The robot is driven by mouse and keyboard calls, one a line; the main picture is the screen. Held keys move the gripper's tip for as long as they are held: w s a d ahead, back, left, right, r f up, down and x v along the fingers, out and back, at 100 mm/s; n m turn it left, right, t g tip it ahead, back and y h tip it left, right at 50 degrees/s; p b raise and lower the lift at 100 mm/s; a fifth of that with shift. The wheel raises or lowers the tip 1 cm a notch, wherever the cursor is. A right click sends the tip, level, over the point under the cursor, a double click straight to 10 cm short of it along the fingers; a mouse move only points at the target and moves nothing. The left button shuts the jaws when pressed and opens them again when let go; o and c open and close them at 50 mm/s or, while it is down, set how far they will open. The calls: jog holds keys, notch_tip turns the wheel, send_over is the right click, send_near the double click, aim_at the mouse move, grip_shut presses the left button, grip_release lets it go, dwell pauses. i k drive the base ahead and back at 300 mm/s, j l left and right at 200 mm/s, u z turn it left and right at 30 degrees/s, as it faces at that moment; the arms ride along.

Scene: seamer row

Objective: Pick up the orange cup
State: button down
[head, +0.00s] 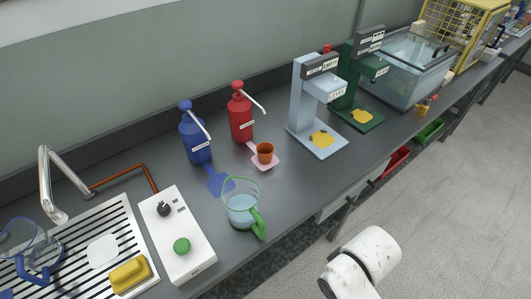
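A white rounded part of my arm shows at the lower right, out over the floor and apart from the counter. My gripper's fingers are not in the picture.
A glass jug (242,205) with a green handle stands near the counter's front edge, left of the cup. A blue pump bottle (195,138) is behind. A light blue seamer (311,100) stands to the right. Bare counter (300,178) lies right of the jug.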

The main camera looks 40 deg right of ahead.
aim_at(264, 150)
jog(key=i+j, duration=0.1)
jog(key=j, duration=0.25)
jog(key=i+j, duration=0.1)
jog(key=j, duration=0.25)
jog(key=i+j, duration=0.15)
jog(key=j, duration=0.2)
jog(key=j+z, duration=0.1)
jog(key=z, duration=0.35)
jog(key=j+z, duration=0.15)
jog(key=z, duration=0.25)
jog(key=j+z, duration=0.15)
jog(key=z, duration=0.3)
jog(key=j+z, duration=0.15)
jog(key=z, duration=0.3)
jog(key=i+j, duration=0.15)
jog(key=j, duration=0.15)
jog(key=i+j, duration=0.15)
jog(key=j, duration=0.1)
